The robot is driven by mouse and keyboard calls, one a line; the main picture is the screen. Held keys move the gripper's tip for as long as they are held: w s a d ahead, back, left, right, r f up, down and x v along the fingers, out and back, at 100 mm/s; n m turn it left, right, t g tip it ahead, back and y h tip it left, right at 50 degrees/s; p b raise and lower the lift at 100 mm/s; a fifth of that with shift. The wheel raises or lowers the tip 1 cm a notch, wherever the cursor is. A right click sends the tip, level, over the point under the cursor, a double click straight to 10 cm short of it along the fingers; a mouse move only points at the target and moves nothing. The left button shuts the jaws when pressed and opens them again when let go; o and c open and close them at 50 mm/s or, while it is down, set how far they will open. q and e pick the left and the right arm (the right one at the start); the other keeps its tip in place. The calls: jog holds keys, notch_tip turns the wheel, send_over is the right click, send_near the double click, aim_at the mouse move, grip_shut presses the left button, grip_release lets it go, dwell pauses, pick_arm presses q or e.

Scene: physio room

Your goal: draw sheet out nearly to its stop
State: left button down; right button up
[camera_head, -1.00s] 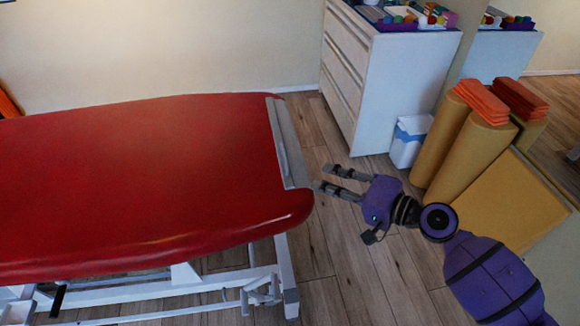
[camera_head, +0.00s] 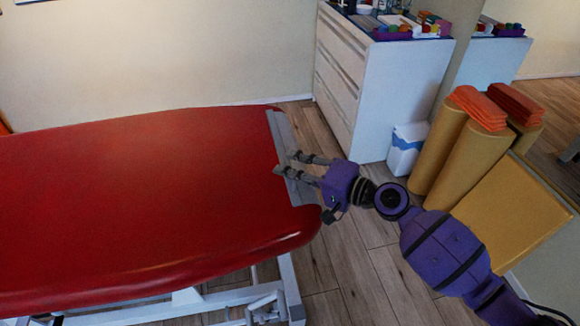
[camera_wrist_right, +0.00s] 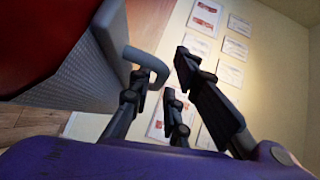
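The sheet appears as a pale grey strip (camera_head: 281,131) along the right end of the red treatment table (camera_head: 130,190). In the right wrist view a pale textured panel (camera_wrist_right: 85,78) carries a grey curved handle (camera_wrist_right: 150,62). My right gripper (camera_head: 286,163) is over the strip at the table end, its fingers apart. In the wrist view the handle's bend lies at the left finger's tip, with the other finger apart on the right. I cannot tell whether they touch. My left gripper is not in view.
A white drawer cabinet (camera_head: 385,90) stands behind, with a white-and-blue bin (camera_head: 405,150) beside it. Tan rolls (camera_head: 470,160) with folded orange cloths (camera_head: 480,107) stand to the right, near a tan panel (camera_head: 515,210). Wooden floor (camera_head: 345,265) is free by the table end.

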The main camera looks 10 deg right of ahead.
jog(key=shift+w+a, duration=0.25)
grip_shut()
